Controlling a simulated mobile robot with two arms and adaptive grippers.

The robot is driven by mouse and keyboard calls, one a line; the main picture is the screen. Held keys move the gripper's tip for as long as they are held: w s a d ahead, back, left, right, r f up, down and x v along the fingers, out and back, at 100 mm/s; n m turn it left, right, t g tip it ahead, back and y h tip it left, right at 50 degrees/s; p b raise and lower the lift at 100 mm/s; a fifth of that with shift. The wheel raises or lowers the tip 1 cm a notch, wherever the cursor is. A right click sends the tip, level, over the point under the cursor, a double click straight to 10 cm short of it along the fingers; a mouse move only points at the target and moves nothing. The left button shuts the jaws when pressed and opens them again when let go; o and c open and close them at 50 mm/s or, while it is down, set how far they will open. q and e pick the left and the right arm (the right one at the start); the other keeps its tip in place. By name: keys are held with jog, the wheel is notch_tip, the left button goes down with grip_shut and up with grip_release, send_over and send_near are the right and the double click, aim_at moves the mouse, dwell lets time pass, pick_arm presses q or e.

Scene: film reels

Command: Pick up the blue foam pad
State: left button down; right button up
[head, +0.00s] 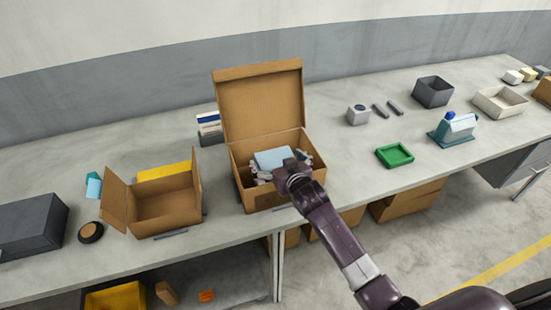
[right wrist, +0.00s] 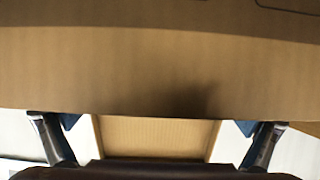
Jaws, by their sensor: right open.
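The blue foam pad (head: 272,158) is a light blue flat block inside the open cardboard box with the raised lid (head: 262,198). My right gripper (head: 281,167) is at this box, its fingers spread wide, one toward each side of the pad. I cannot tell whether they touch it. In the right wrist view the two open fingers (right wrist: 158,135) show at the left and right below brown cardboard, with dark blue patches beside them. The pad is not clearly visible there. My left gripper is not in view.
A smaller open carton (head: 165,205) stands to the left, near a black case (head: 30,226). A green tray (head: 394,155), a grey bin (head: 433,92) and a white bin (head: 499,102) stand to the right. The raised lid (head: 260,103) stands behind the pad.

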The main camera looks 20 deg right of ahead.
jog(key=shift+w+f, duration=0.15)
jog(key=shift+w, duration=0.15)
jog(key=c, duration=0.8)
